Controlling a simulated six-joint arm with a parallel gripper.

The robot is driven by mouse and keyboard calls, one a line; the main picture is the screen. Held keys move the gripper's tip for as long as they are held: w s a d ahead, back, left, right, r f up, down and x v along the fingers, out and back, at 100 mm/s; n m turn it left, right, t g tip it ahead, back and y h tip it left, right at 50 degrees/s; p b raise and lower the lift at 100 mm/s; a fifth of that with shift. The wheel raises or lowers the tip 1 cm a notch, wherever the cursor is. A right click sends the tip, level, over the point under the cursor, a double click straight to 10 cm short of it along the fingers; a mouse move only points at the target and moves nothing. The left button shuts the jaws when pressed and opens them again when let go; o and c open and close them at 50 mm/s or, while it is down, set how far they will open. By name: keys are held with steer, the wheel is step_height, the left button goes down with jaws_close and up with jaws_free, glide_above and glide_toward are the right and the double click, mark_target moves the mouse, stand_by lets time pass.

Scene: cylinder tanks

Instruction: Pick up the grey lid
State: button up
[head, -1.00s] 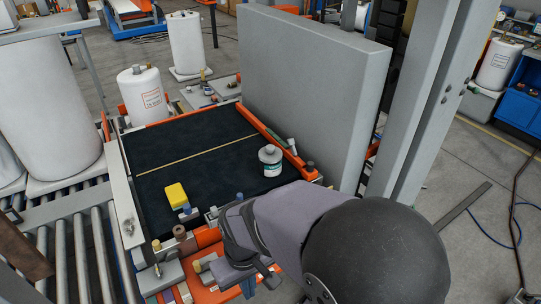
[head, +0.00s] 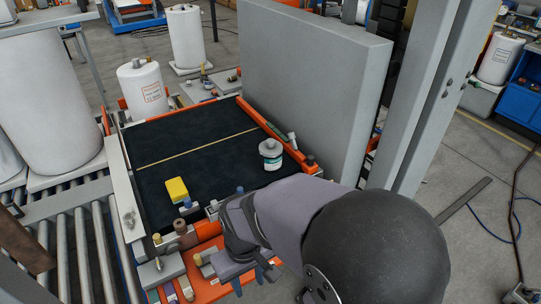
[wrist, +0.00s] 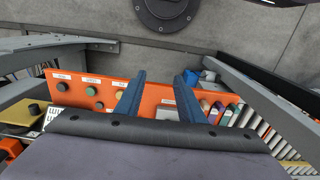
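My gripper (wrist: 162,76) is open and empty, its two blue fingers spread above an orange panel (wrist: 140,92). In the head view my gripper (head: 250,278) is at the near edge of the black-topped table. Several small round caps sit on the panel left of the fingers, including a dark grey one (wrist: 62,87). A flat grey piece (wrist: 167,114) lies between the fingers. A large dark grey disc (wrist: 167,10) with a round centre shows beyond the fingertips. A bottle with a greyish top (head: 270,153) stands on the black surface. I cannot tell which is the grey lid.
A yellow block (head: 177,190) rests on the black tabletop (head: 195,150). A tall grey panel (head: 310,90) stands behind its right side. Roller conveyor (head: 75,245) runs at left, with large white tanks (head: 55,90) nearby.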

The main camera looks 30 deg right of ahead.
mark_target(271, 141)
steer(key=o, duration=1.1)
steer(key=shift+o, duration=0.2)
